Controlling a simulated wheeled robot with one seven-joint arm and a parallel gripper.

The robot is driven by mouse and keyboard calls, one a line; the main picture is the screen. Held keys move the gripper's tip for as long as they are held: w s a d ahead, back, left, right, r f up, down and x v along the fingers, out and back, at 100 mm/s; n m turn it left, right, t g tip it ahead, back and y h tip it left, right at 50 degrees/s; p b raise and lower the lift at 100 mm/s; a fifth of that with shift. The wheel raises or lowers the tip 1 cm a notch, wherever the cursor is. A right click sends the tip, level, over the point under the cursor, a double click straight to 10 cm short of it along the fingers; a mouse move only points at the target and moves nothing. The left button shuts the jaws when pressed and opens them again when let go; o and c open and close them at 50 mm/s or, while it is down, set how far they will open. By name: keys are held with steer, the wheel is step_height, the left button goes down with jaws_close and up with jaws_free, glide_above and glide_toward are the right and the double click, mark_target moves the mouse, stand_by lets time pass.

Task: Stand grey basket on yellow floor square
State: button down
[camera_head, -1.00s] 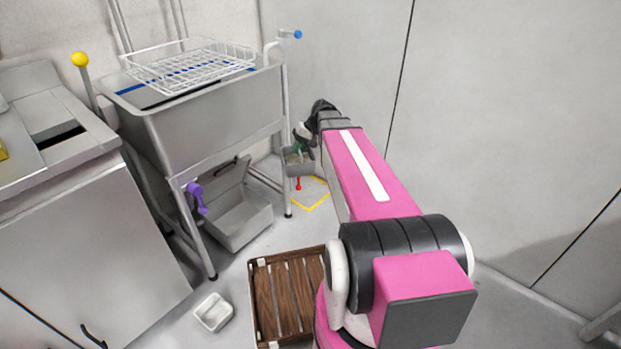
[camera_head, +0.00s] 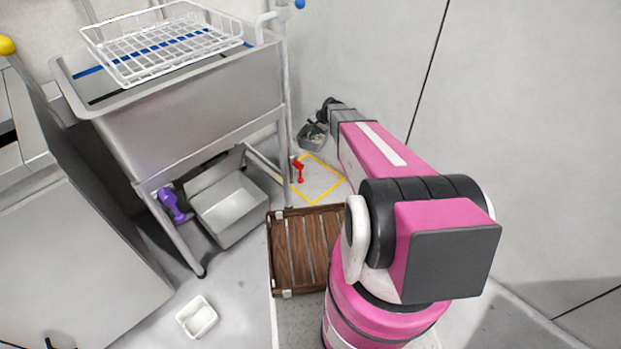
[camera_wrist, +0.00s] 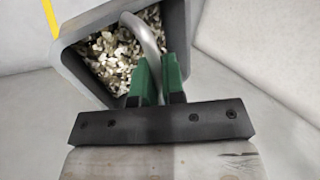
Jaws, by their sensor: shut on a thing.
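The grey basket (camera_head: 311,137) hangs from my gripper in the head view, behind and above the yellow floor square (camera_head: 316,197). In the wrist view the basket (camera_wrist: 71,62) holds pale, shell-like bits, and its curved handle (camera_wrist: 146,40) rises between my gripper's green fingers. My gripper (camera_wrist: 160,80) is shut on that handle. The yellow square is an outline on the floor, and a strip of yellow shows at the upper left of the wrist view. Whether the basket touches the floor cannot be told.
A small red object (camera_head: 299,170) is at the square's left corner. A brown slatted crate (camera_head: 276,262) lies in front of the square. The metal sink stand (camera_head: 200,110) is to the left, with an open grey box (camera_head: 232,208) below it. The wall rises behind and right.

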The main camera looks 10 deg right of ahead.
steer(key=w+f+m+t, duration=0.1)
steer(key=w+f+m, duration=0.1)
steer(key=f, duration=1.3)
steer(key=w+f+m+t+h, duration=0.1)
steer(key=w+f, duration=0.3)
steer(key=f, duration=1.1)
steer(key=shift+a+f+m+h, duration=0.2)
steer(key=shift+f+m+h, duration=0.1)
steer(key=shift+m, duration=0.4)
steer(key=shift+f, duration=0.1)
steer(key=c, duration=1.2)
jaws_free()
steer(key=a+v, duration=0.1)
steer(key=v, duration=1.2)
steer(key=s+r+n+g+h, duration=0.1)
steer(key=s+r+n, duration=0.2)
steer(key=s+r, duration=0.7)
steer(key=s+a+r+n+g+h, duration=0.1)
steer(key=s+r+n, duration=0.3)
steer(key=s+r, duration=0.7)
steer(key=s+r+n+g+h, duration=0.2)
steer(key=s+r+n+g, duration=0.1)
steer(key=s+r, duration=0.8)
steer(key=shift+a+r+n, duration=0.15)
steer(key=shift+r+n, duration=0.05)
steer(key=shift+r, duration=0.9)
steer(key=shift+a+r+n, duration=0.2)
steer(key=shift+r, duration=0.95)
